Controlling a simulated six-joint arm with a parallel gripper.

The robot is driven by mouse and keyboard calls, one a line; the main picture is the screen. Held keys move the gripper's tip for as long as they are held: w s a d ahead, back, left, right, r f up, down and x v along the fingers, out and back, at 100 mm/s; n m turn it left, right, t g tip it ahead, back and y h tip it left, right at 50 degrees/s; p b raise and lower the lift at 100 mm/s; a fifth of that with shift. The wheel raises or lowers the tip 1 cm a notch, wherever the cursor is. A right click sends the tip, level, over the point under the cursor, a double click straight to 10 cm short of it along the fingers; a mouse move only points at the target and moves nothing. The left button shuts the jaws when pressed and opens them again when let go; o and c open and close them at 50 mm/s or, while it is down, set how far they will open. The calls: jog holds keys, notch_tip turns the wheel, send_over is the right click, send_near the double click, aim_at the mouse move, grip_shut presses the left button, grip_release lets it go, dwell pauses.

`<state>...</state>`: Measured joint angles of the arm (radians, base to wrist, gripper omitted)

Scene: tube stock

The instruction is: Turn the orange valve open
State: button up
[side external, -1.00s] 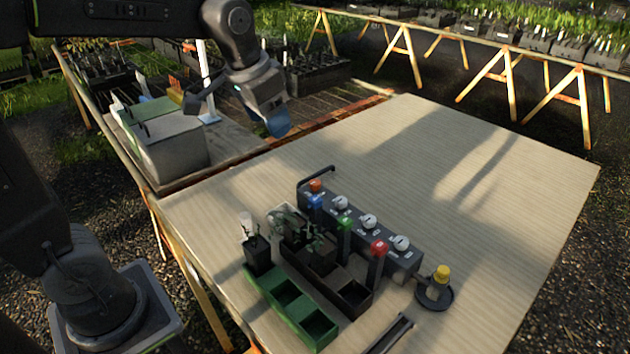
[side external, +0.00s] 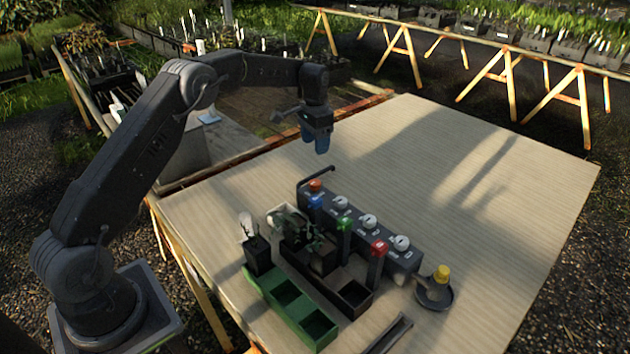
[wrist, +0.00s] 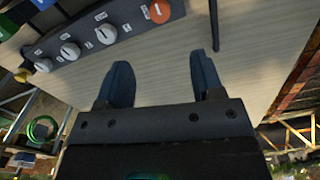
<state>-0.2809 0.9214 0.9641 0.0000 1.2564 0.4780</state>
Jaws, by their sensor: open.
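The orange valve (side external: 316,185) is a round knob at the far left end of a dark grey panel (side external: 400,262) on the table. In the wrist view the orange valve (wrist: 159,11) shows at the top, at the end of a row of white knobs. My gripper (side external: 322,145) hangs pointing down above the table, just beyond the valve and apart from it. In the wrist view the two dark blue fingers of my gripper (wrist: 163,80) are spread, with only bare tabletop between them.
White knobs (side external: 368,221) line the panel. Blue, green and red-topped posts (side external: 378,250) stand before it. Green trays (side external: 290,300) and a potted plant (side external: 258,250) are in front. The table's far right (side external: 480,170) is clear.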

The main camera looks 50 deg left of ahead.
aim_at(315, 182)
notch_tip(315, 182, down, 13)
jog(key=shift+f, duration=0.1)
dwell(0.3)
jog(key=shift+c, duration=0.2)
jog(key=c, duration=0.9)
